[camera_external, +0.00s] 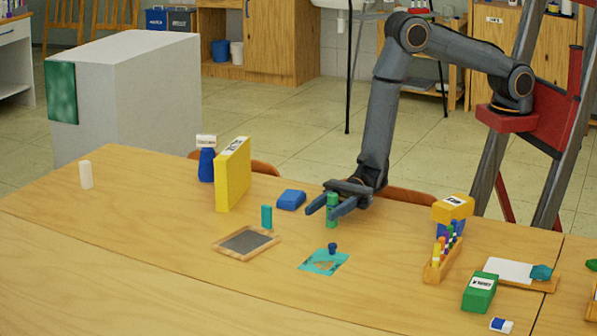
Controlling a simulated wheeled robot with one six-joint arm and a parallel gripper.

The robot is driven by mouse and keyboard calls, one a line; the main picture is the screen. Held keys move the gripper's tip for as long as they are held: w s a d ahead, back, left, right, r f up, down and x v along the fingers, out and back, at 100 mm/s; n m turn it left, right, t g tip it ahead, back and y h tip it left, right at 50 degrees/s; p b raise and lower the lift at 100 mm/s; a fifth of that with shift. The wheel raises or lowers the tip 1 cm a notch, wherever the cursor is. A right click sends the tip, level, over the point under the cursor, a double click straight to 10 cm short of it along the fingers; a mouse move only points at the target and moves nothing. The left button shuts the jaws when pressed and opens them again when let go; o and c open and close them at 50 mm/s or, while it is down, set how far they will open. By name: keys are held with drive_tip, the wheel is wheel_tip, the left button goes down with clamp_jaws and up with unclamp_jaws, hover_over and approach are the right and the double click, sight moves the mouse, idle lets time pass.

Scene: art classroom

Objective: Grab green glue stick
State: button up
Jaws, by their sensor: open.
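A green glue stick (331,212) stands upright on the wooden table (150,260), right of the table's middle. My gripper (328,210) is low over the table, its dark fingers pointing to the left and towards the camera. The fingers are apart, and the glue stick shows between or just behind them. One finger covers part of the stick's lower side. I cannot tell whether either finger touches it. A shorter teal cylinder (266,216) stands to the left of the gripper.
A blue block (291,200) lies just left of the gripper. A small blue stamp (332,248) on a teal sheet (318,265) is in front. A framed slate (246,243) and a yellow box (233,175) are left. A wooden marker holder (441,262) is right.

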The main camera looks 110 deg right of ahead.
clamp_jaws()
drive_tip(key=shift+r, duration=0.1)
